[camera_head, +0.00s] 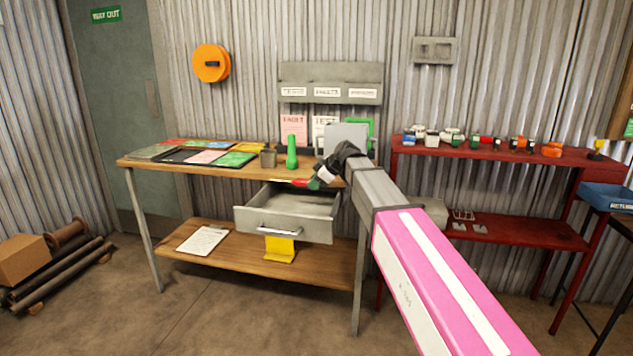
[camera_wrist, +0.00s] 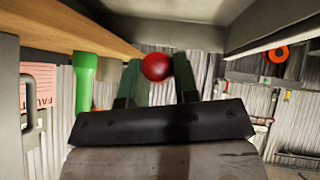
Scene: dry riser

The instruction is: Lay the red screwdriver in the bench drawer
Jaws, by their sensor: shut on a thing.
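The red screwdriver (camera_head: 299,182) is held in my gripper (camera_head: 316,183). In the wrist view, its round red end (camera_wrist: 156,67) shows between the two dark green fingers of my gripper (camera_wrist: 158,80); the rest of it is hidden there. The bench drawer (camera_head: 287,225) is grey, pulled open below the wooden bench top, and its visible floor looks empty. In the head view my gripper appears over the back right part of the drawer, close to the bench top's front edge. I cannot tell the exact height of the screwdriver above the drawer.
A clipboard (camera_head: 203,240) lies on the lower shelf. A red rack (camera_head: 480,155) with small items stands to the right. Pipes lie on the floor at left.

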